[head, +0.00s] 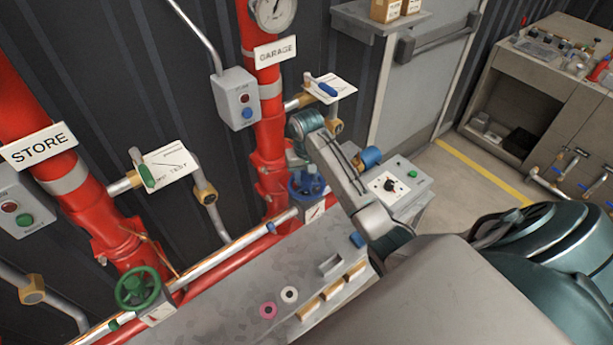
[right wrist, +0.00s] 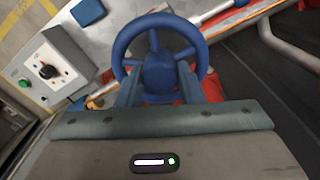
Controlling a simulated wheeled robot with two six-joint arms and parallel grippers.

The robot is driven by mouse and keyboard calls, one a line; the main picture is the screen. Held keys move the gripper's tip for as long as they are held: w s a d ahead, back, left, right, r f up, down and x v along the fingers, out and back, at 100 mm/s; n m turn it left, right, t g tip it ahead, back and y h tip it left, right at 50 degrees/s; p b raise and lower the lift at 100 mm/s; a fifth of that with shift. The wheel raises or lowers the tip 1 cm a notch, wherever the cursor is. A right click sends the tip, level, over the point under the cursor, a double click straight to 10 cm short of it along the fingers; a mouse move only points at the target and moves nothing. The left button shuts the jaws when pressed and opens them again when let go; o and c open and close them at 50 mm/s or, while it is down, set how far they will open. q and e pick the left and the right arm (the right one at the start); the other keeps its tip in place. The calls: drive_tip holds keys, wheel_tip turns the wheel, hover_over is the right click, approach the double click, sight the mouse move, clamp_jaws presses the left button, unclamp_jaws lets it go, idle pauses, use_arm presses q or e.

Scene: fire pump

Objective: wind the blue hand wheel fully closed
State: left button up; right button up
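The blue hand wheel (head: 306,186) sits on the pipe at the foot of the red GARAGE riser. In the right wrist view the wheel (right wrist: 158,62) fills the upper middle, with its rim, spokes and hub showing. My right gripper (head: 297,158) is at the wheel. In the right wrist view its two fingers (right wrist: 162,80) stand apart, one on each side of the hub, overlapping the near part of the wheel. I cannot tell whether they press on it. My left gripper is out of view.
A green hand wheel (head: 138,288) sits by the STORE riser (head: 128,245). A control box with a black knob (head: 391,186) stands right of my right arm. A grey bench top (head: 230,300) carries a pink ring (head: 267,310) and a white ring (head: 289,294).

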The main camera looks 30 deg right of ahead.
drive_tip(key=shift+c, duration=1.4)
drive_tip(key=m, duration=0.5)
drive_tip(key=shift+m, duration=1.5)
drive_tip(key=m, duration=0.3)
drive_tip(key=shift+m, duration=0.3)
drive_tip(key=m, duration=0.4)
drive_tip(key=shift+m, duration=0.4)
